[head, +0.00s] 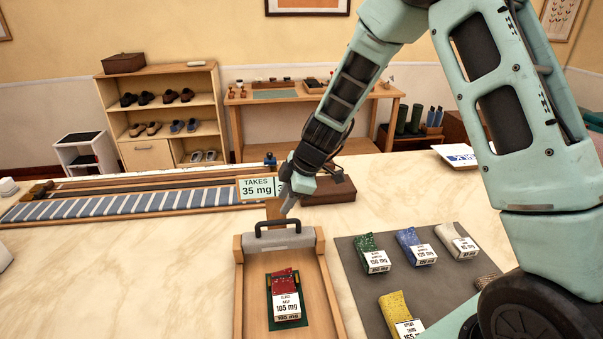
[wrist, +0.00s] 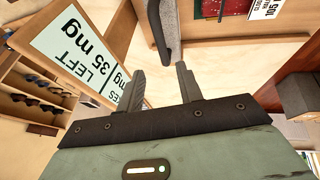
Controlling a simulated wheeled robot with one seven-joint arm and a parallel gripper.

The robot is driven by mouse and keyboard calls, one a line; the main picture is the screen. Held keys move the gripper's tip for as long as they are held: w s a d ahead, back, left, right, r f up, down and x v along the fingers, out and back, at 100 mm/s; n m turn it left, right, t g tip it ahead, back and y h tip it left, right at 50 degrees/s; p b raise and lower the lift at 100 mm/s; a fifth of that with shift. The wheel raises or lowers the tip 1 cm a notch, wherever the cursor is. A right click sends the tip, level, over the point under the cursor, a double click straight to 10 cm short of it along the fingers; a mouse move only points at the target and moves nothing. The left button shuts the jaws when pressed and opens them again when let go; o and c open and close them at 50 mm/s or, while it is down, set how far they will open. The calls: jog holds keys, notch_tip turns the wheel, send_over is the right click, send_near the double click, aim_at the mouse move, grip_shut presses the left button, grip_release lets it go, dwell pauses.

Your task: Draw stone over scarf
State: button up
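A grey block (head: 279,240) with a black handle (head: 278,226) sits across the far end of a wooden tray (head: 239,300). The handle also shows in the wrist view (wrist: 166,38). A red block (head: 284,280) labelled 105 mg lies on a green base in the tray. A blue-and-white striped cloth (head: 140,203), seemingly the scarf, lies in a long wooden frame at left. I cannot tell which block is the task's stone. My gripper (head: 287,209) is just above the handle; in the wrist view its fingers (wrist: 161,88) are apart with nothing between their tips.
A sign (head: 257,188) reading "TAKES 35 mg" stands beside my gripper. Green (head: 370,253), blue (head: 415,246), pale (head: 456,241) and yellow (head: 399,314) labelled blocks lie on a grey mat (head: 357,290) at right. A brown box (head: 327,190) stands behind. Bare tabletop lies left of the tray.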

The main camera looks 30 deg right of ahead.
jog(key=b+v, duration=0.1)
jog(key=v, duration=0.9)
jog(key=s+a+m+g+h, duration=0.1)
jog(key=s+a+m+g, duration=0.1)
jog(key=s+a, duration=0.65)
jog(key=s+a+m+g, duration=0.15)
jog(key=s+a, duration=0.45)
jog(key=s, duration=0.6)
jog(key=s+m+h, duration=0.2)
jog(key=s+m, duration=0.1)
jog(key=s, duration=0.7)
jog(key=shift+d, duration=0.25)
jog(key=shift+w+m, duration=0.1)
jog(key=shift+m, duration=0.15)
